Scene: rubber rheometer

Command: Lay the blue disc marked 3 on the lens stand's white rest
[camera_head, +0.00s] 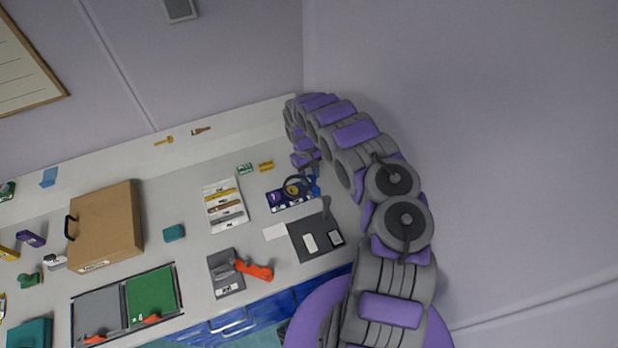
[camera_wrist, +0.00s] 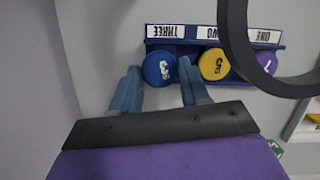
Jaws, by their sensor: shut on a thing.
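The blue disc marked 3 (camera_wrist: 159,69) sits at the THREE end of the blue rack (camera_wrist: 187,42) in the wrist view. My gripper (camera_wrist: 158,67) is shut on it, one finger on each side. The disc still appears at its place in the rack; whether it is lifted is unclear. In the head view my gripper (camera_head: 312,176) is above the rack's right end. The lens stand (camera_head: 299,250) has a dark base in front of the rack, with a pale patch that looks like the white rest (camera_head: 310,242). Its black lens ring (camera_wrist: 232,40) crosses the wrist view's right side.
A yellow disc (camera_wrist: 213,64) and a purple disc (camera_wrist: 264,64) stand beside the blue one. The lens ring (camera_head: 296,186) overhangs the rack. A white card (camera_head: 274,231), a labelled tray (camera_head: 224,205) and a grey device with an orange handle (camera_head: 226,272) are to the left.

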